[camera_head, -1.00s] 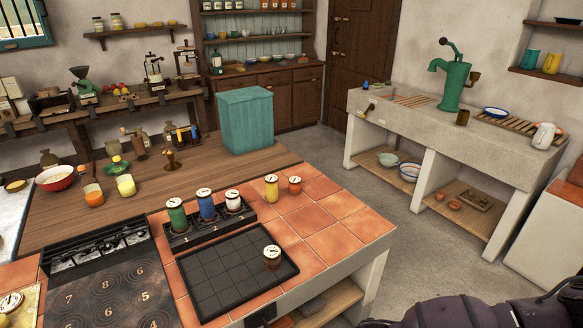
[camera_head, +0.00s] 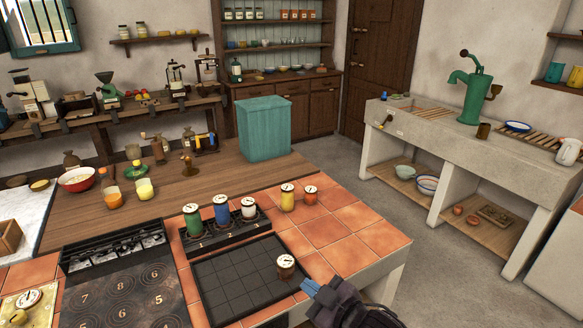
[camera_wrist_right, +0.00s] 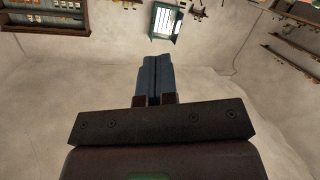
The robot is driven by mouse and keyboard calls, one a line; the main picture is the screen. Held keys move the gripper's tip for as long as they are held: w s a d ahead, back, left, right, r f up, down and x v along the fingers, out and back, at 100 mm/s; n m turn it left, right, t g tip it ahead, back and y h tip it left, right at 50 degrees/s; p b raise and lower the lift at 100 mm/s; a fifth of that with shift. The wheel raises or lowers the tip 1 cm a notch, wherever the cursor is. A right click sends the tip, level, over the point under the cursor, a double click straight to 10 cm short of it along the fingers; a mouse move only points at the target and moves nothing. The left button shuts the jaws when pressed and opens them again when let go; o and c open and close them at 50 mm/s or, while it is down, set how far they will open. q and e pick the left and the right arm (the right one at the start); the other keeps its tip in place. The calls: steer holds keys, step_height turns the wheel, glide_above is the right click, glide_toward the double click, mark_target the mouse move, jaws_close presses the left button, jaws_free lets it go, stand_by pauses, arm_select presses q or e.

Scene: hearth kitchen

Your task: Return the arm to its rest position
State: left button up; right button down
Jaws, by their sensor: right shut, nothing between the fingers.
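My right gripper (camera_head: 314,288) is in the lower middle of the head view, at the front edge of the tiled counter. Its blue fingers are together and empty, close to the brown jar with a white lid (camera_head: 286,264) on the black gridded tray (camera_head: 208,289); I cannot tell whether they touch the tray's edge. In the right wrist view the shut fingers (camera_wrist_right: 154,82) point toward the wall and window, with nothing between them. My left gripper is not in view.
Green, blue and white jars stand in the numbered rack (camera_head: 225,234). A yellow jar (camera_head: 287,197) and an orange jar (camera_head: 310,196) stand on the tiles. A teal box (camera_head: 264,130) is on the wooden top. The stove (camera_head: 120,290) is at left. Floor between counter and sink (camera_head: 440,130) is clear.

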steer(key=s+d+f+m+t+h, duration=0.1)
steer(key=s+d+f+m+h, duration=0.25)
steer(key=d, duration=0.35)
steer(key=s+d+f+m+h, duration=0.3)
steer(key=d+f, duration=0.1)
steer(key=d, duration=0.3)
steer(key=s+d+f+m+t+h, duration=0.1)
steer(key=s+d+f+m+h, duration=0.25)
steer(key=d, duration=0.35)
steer(key=s+d+f+m+g, duration=0.1)
steer(key=s+d+f+g, duration=0.1)
steer(key=s+f, duration=0.3)
steer(key=s, duration=0.3)
steer(key=shift+d+f+m, duration=0.25)
steer(key=shift+d+m, duration=0.05)
